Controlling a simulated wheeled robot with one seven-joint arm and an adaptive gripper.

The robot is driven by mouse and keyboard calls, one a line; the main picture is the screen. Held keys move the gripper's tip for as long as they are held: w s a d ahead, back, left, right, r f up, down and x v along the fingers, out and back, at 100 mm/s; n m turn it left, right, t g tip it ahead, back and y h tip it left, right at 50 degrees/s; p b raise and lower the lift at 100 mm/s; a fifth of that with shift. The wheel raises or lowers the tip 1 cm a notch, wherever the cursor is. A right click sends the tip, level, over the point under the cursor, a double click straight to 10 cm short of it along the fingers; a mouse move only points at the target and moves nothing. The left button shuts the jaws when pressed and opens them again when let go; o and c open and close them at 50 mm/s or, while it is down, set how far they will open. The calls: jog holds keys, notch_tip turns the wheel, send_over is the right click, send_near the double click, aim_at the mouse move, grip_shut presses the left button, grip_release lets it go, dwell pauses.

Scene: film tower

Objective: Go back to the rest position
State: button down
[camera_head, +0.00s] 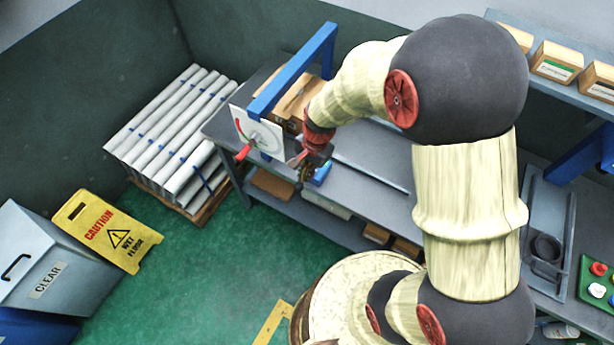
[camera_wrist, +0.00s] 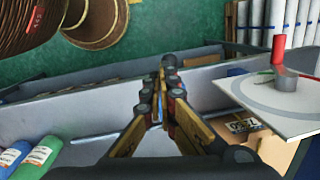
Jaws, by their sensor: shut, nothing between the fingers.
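My gripper (camera_head: 302,160) is near the left end of the grey workbench, just right of a white dial plate (camera_head: 256,133) with a red-handled lever. In the wrist view my gripper (camera_wrist: 167,64) is shut, its fingertips together with nothing between them, over the bench front edge. The dial plate (camera_wrist: 262,97) with its upright red handle (camera_wrist: 279,48) is to the right there, apart from the fingers. The rest position itself is not marked in either view.
A blue frame (camera_head: 295,70) rises behind the dial. Wrapped rolls (camera_head: 172,125) on a pallet, a yellow caution sign (camera_head: 108,231) and a grey CLEAR bin (camera_head: 38,262) stand left. Boxes (camera_head: 556,62) line a shelf at right. Green floor (camera_head: 200,290) is open in front.

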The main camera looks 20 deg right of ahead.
jog(key=shift+s+r, duration=0.2)
jog(key=shift+r, duration=0.3)
jog(key=shift+a, duration=0.1)
jog(key=s+d+r+n+t+b, duration=0.2)
jog(key=s+d+r+n+b, duration=0.1)
jog(key=s+r+n+b, duration=0.2)
jog(key=s+d+r+n+t+h+b, duration=0.1)
jog(key=s+d+r+n+t+b, duration=0.2)
jog(key=s+r+b, duration=0.6)
jog(key=shift+s+d+n+h+b, duration=0.3)
jog(key=shift+d+n, duration=0.1)
jog(key=shift+n, duration=0.8)
